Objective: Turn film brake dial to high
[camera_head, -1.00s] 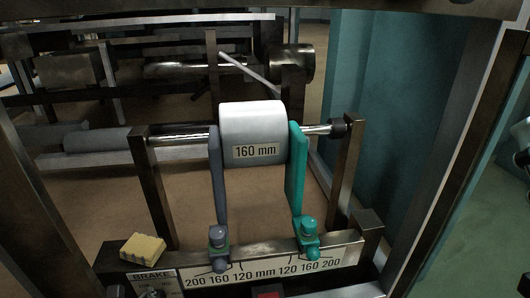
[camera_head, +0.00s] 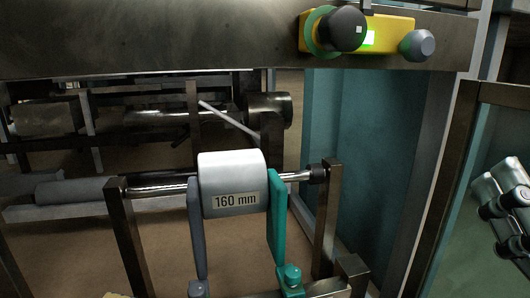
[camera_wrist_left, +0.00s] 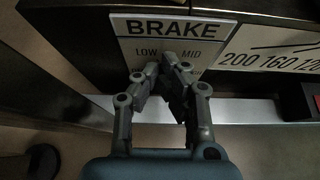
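In the left wrist view, the white BRAKE panel (camera_wrist_left: 133,38) shows LOW and MID, with part of a lower line covered by my fingers. My left gripper (camera_wrist_left: 168,66) is right in front of the panel, its two dark fingers drawn close together below and between LOW and MID. The dial itself is hidden or lost among the dark fingertips, so I cannot tell whether they hold it or which setting it points to. The head view does not include the panel, the dial or the left gripper. My right gripper is not identifiable in either view.
In the head view, a white roller (camera_head: 230,170) labelled 160 mm sits between grey (camera_head: 197,235) and teal (camera_head: 277,220) guides. A yellow box (camera_head: 385,28) with a green display and knobs is on the upper beam. A size scale (camera_wrist_left: 270,58) lies right of the panel.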

